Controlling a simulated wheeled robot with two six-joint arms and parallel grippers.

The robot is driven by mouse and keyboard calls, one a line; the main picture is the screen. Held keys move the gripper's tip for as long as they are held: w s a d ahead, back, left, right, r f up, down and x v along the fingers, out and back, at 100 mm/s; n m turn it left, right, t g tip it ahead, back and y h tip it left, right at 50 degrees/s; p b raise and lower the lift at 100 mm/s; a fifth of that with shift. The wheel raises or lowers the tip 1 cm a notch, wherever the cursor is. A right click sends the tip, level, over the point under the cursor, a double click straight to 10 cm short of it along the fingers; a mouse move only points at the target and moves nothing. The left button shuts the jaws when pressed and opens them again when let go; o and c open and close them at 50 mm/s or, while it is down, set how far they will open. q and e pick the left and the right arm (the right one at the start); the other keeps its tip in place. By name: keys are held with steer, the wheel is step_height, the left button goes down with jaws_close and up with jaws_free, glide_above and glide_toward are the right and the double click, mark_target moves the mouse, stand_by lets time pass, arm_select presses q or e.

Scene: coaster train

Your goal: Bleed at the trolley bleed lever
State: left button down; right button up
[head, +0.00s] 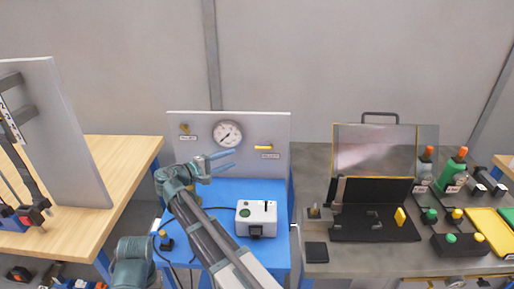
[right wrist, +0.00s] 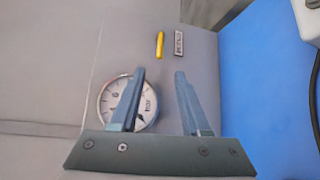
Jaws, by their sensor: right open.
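The blue trolley (head: 215,190) carries an upright grey panel (head: 200,116) at its back. A yellow lever (head: 263,147) lies level on the panel's right side, beside a small label; it also shows in the right wrist view (right wrist: 160,45). A round dial gauge (head: 228,134) is left of it, partly behind a finger in the right wrist view. My right gripper (head: 233,160) is open and empty in front of the panel, below the gauge and left of the lever. In the right wrist view the lever lies beyond the fingertips (right wrist: 160,72), apart from them. My left gripper is not in view.
A brass fitting (head: 184,129) with a label sits on the panel's left. A white box (head: 257,217) with a green button stands on the trolley. A wooden bench (head: 125,160) is left; a grey bench (head: 350,262) with a black case and bottles is right.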

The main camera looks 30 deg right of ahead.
steer(key=b+x, duration=0.2)
steer(key=x, duration=1.1)
steer(key=shift+d, duration=0.35)
jaws_close()
